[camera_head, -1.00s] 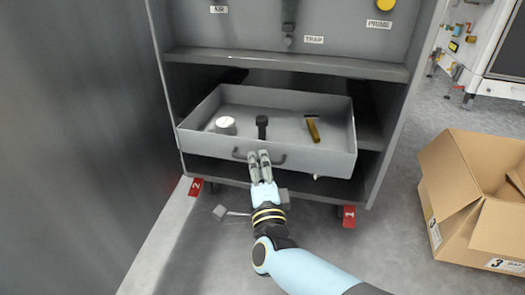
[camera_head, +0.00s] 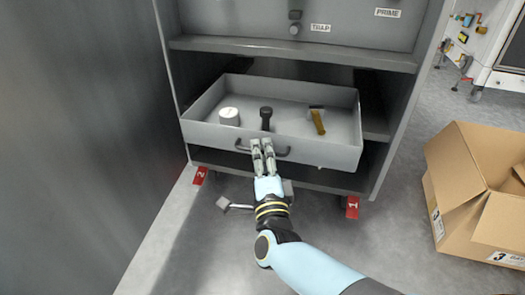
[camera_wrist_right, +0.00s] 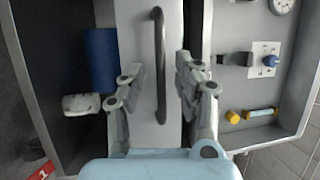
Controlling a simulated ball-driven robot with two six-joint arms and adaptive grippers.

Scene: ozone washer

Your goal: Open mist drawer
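The mist drawer (camera_head: 220,133) is a grey tray pulled out from the cabinet, its inside showing. Its dark bar handle (camera_head: 283,154) is on the front face. My right gripper (camera_head: 262,143) is at this handle in the head view. In the right wrist view the handle (camera_wrist_right: 160,65) runs between the two fingers of my right gripper (camera_wrist_right: 158,72), with a gap on each side. The fingers are apart. I cannot tell whether any part of the gripper touches the handle. My left gripper is not in view.
The drawer holds a white cup (camera_head: 229,116), a black-handled item (camera_head: 266,118) and a yellow-handled tool (camera_head: 318,121). The grey cabinet (camera_head: 250,20) stands around it. An open cardboard box (camera_head: 470,200) is at the right.

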